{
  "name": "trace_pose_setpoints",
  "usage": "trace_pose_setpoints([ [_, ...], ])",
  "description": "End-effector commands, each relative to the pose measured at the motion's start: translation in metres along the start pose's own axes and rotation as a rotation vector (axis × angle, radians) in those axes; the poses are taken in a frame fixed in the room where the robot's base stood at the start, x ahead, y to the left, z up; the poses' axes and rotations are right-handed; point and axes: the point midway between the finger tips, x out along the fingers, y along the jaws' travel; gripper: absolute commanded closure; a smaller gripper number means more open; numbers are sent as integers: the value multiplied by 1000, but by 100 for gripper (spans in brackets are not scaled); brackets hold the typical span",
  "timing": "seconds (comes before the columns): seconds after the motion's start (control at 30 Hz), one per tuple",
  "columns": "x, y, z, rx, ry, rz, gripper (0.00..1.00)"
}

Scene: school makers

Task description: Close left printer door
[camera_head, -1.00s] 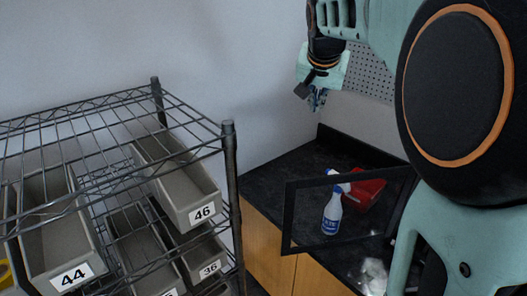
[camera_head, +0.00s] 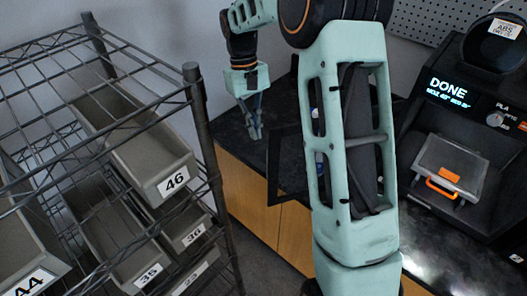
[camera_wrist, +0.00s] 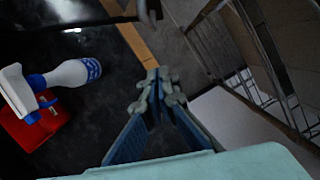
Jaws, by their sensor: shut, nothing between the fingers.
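The left printer door (camera_head: 272,165) is a black-framed see-through panel. It stands open, sticking out leftward over the counter front from the printer (camera_head: 450,140). My arm hides most of the panel and its hinge side. My gripper (camera_head: 254,134) is shut and empty, pointing down over the counter, left of the door's free edge and apart from it in the head view. The wrist view shows the shut fingertips (camera_wrist: 160,88) above the counter near its wooden front edge. I cannot clearly make out the door in the wrist view.
A wire rack (camera_head: 195,100) with grey numbered bins (camera_head: 150,160) stands close on the left. In the wrist view, a spray bottle (camera_wrist: 72,73) and a red box (camera_wrist: 35,122) are on the black counter (camera_head: 235,135). Wooden cabinets (camera_head: 245,185) are below.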

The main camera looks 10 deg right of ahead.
Motion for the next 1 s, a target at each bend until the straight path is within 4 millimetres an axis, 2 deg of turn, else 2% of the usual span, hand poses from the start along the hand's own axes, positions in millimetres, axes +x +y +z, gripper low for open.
trace_pose_setpoints([
  [0.1, 28, 0, 1, 0, -5, -1, 100],
  [0.23, 52, 0, 3, 1, -3, 0, 100],
  [0.4, 54, 0, 24, 2, 0, 1, 100],
  [0.6, 59, 0, 36, 3, 1, 1, 100],
  [1.0, 60, 0, 39, 2, 1, 1, 100],
])
